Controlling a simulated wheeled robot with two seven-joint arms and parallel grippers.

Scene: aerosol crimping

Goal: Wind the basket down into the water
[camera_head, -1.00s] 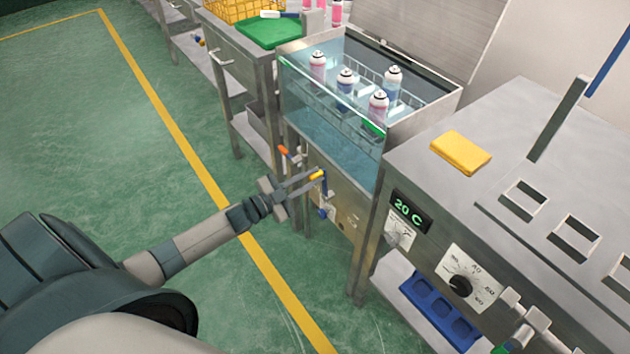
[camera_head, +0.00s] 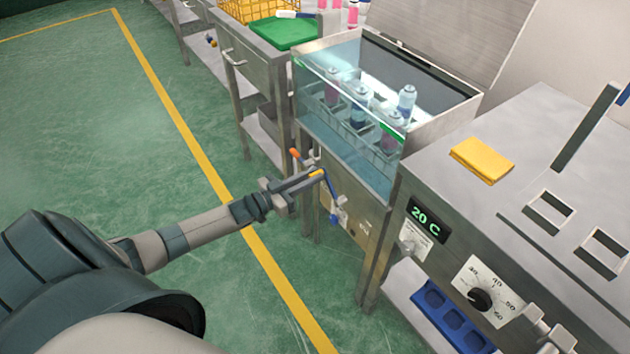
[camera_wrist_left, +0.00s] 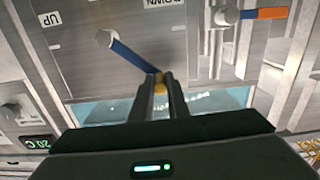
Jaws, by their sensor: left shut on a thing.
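The glass-fronted water tank (camera_head: 345,150) stands in the middle of the head view. Its wire basket (camera_head: 382,158) sits low in the tank and carries several aerosol cans, one of them a blue-white can (camera_head: 407,100). The cans look largely below the tank's rim. On the tank's front panel is a crank with a blue arm (camera_head: 331,186), which also shows in the left wrist view (camera_wrist_left: 132,56), and a yellow knob (camera_wrist_left: 160,88). My left gripper (camera_head: 318,175) is shut on the yellow knob. My right gripper is not in view.
An orange-handled lever (camera_head: 295,154) is beside the crank. UP (camera_wrist_left: 50,19) and DOWN labels mark the panel. A metal bench with a 20 C display (camera_head: 424,219) and a yellow cloth (camera_head: 482,160) stands at right. The green floor at left is clear.

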